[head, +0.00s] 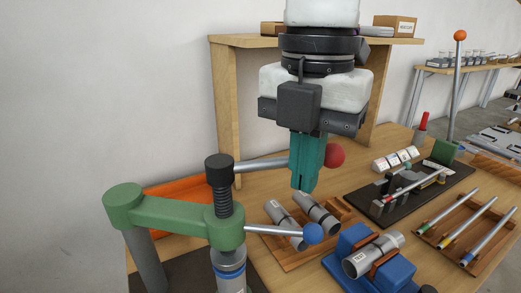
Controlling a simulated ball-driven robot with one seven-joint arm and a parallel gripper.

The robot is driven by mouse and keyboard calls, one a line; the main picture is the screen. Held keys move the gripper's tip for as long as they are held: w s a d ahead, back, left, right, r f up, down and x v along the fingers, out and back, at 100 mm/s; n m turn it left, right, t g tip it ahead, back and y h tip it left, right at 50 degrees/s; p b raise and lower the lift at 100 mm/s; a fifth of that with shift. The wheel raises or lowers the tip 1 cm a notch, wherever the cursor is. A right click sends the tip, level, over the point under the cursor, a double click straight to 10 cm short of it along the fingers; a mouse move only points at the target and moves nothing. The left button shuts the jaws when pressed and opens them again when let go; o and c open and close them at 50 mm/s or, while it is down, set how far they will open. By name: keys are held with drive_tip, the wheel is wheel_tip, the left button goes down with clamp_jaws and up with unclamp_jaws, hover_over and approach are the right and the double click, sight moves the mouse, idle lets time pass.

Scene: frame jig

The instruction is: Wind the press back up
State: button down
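The press stands at the lower left. It has a green arm (160,211), an upright black threaded screw (222,202) and a black cap (218,166) on top. A grey bar (262,165) runs right from the cap to a red ball (335,156). A second bar with a blue ball (313,234) sticks out lower down. Under the arm is a grey cylinder with blue bands (229,272). My gripper (304,185) points down, its teal fingers close together at the upper bar, just left of the red ball. The fingers hide part of the bar; I cannot tell whether they grip it.
Grey tubes (316,212) lie in a wooden tray right of the press, below my gripper. A blue clamp (355,240) holds another tube at the front. A black board (420,190) and a rod rack (480,238) stand right. A wooden shelf (226,110) rises behind.

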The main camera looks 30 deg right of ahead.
drive_tip(key=shift+w+d+f, duration=0.1)
drive_tip(key=shift+w+d, duration=0.2)
drive_tip(key=shift+d, duration=0.05)
drive_tip(key=shift+w+d, duration=0.2)
drive_tip(key=shift+w, duration=0.55)
drive_tip(key=shift+s+a+b, duration=0.3)
drive_tip(key=shift+s+a, duration=0.05)
drive_tip(key=shift+s, duration=0.55)
drive_tip(key=shift+s+a+b, duration=0.3)
drive_tip(key=shift+s+a, duration=0.05)
drive_tip(key=shift+s, duration=0.55)
wheel_tip(320, 180, up, 10)
drive_tip(key=p, duration=0.7)
drive_tip(key=shift+r+p, duration=0.2)
drive_tip(key=shift+p, duration=0.2)
drive_tip(key=shift+f, duration=0.15)
